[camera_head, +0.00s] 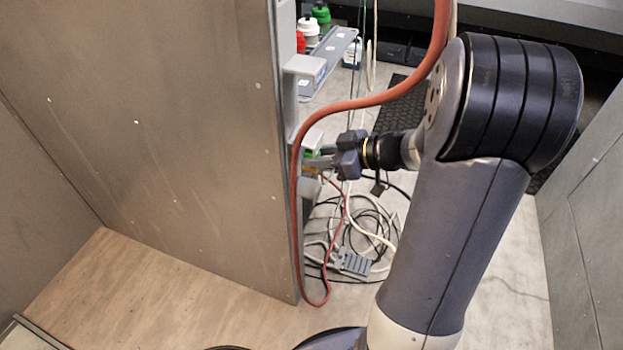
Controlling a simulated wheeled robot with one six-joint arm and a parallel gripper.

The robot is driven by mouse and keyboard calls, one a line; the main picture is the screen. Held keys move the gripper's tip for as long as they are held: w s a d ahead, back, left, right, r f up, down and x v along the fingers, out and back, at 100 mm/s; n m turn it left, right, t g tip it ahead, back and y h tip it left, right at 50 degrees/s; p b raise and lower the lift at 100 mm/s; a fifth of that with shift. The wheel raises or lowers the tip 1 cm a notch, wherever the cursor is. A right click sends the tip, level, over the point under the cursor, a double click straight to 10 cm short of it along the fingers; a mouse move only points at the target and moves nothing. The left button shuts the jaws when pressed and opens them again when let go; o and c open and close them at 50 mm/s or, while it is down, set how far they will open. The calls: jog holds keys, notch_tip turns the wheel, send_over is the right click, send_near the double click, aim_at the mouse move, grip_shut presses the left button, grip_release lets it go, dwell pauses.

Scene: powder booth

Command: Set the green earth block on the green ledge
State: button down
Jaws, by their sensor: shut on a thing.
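My gripper (318,161) reaches left to the edge of the tall grey panel, beside the small ledges there. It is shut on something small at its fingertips. A small green patch (311,154) shows at the fingertips, and I take it to be the green earth block, mostly hidden by the jaws and the panel edge. I cannot make out a separate green ledge.
The tall panel (150,120) blocks the left. An orange hose (372,101) loops above and left of my gripper. Cables (365,225) lie coiled on the floor below. Another grey ledge (305,66) is higher up. Bottles (309,30) stand on a shelf (335,55) behind.

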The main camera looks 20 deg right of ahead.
jog(key=shift+w+a+f+b, duration=0.2)
jog(key=shift+a+f+b, duration=0.1)
jog(key=shift+f, duration=0.15)
jog(key=shift+w+a+f+b, duration=0.15)
jog(key=shift+w+a+f, duration=0.1)
jog(key=shift+f, duration=0.2)
notch_tip(320, 180, down, 5)
jog(key=shift+s+b, duration=0.1)
jog(key=shift+b, duration=1.05)
jog(key=shift+f, duration=0.2)
jog(key=shift+a+r, duration=0.1)
jog(key=c, duration=1.2)
grip_release()
jog(key=shift+o, duration=0.2)
